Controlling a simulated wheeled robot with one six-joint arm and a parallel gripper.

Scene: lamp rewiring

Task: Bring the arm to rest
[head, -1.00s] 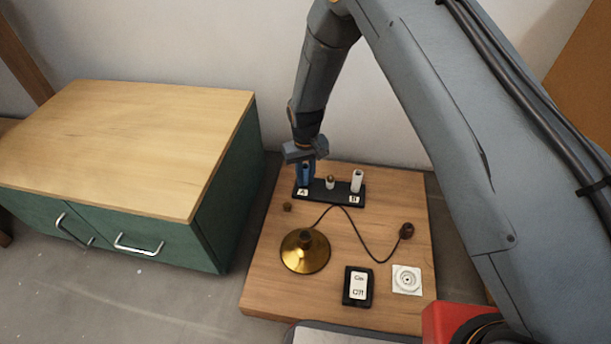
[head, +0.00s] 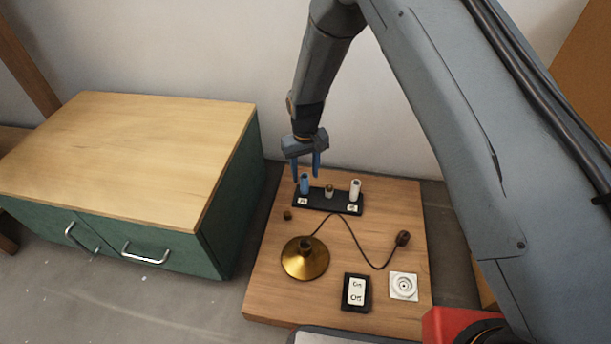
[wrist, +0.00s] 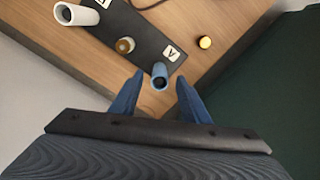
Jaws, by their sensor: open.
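My gripper (head: 306,177) is open, with two blue fingers pointing down just above the black holder (head: 318,204) at the back of the wooden board. A blue cylinder (head: 305,184) stands upright in the holder's left place, beside the label A. In the wrist view the blue cylinder (wrist: 159,75) shows between and beyond the open fingertips (wrist: 158,84), with no finger closed on it. A white cylinder (head: 355,189) stands at the holder's right place, and a small brass-tipped piece (head: 329,191) sits in the middle.
The board (head: 270,277) also bears a brass lamp base (head: 305,262) with a dark cord to a plug (head: 403,238), an On/Off switch (head: 357,291), a white socket (head: 403,285) and a small knob (head: 287,215). A green cabinet (head: 228,205) with a wooden top stands at left.

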